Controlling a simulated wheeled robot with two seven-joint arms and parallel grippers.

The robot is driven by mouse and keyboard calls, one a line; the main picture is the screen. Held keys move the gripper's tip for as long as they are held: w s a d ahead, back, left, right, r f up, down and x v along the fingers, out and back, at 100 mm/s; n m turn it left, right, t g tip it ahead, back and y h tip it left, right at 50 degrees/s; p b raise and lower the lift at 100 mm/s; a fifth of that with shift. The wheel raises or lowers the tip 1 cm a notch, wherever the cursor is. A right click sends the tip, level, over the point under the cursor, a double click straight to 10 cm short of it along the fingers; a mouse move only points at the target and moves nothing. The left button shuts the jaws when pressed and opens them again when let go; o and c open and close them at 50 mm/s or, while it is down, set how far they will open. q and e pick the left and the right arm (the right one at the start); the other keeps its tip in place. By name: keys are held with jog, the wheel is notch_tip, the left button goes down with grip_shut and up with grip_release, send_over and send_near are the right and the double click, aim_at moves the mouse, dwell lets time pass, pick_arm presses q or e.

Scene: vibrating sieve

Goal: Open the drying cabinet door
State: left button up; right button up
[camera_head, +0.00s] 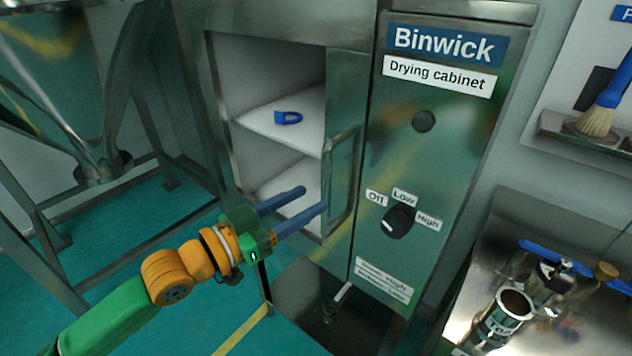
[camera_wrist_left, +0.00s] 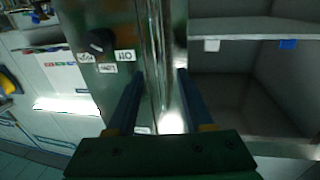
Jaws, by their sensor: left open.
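The drying cabinet (camera_head: 440,140) stands with its compartment uncovered, showing white shelves. Its narrow steel door (camera_head: 345,115) stands open at the right side of the opening, seen at a steep angle. A vertical bar handle (camera_head: 340,185) is on the door. My left gripper (camera_head: 306,199) is open, its two blue fingers pointing right in front of the lower opening, close to the handle's lower end. In the left wrist view the fingers (camera_wrist_left: 158,100) lie on either side of a shiny vertical strip; contact cannot be told. My right gripper is not in view.
A blue item (camera_head: 287,118) lies on the upper shelf (camera_head: 300,137). A control knob (camera_head: 398,221) is on the panel right of the door. A steel hopper (camera_head: 75,80) on a frame stands left. A bench (camera_head: 540,220) with metal vessels is at right.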

aim_at(322, 192)
pick_arm(q)
jog(key=p+x, duration=0.1)
jog(key=x, duration=0.4)
jog(key=shift+w+d, duration=0.2)
jog(key=shift+d, duration=0.05)
jog(key=shift+s+a, duration=0.1)
jog(key=shift+c, duration=0.4)
grip_shut()
dwell(0.6)
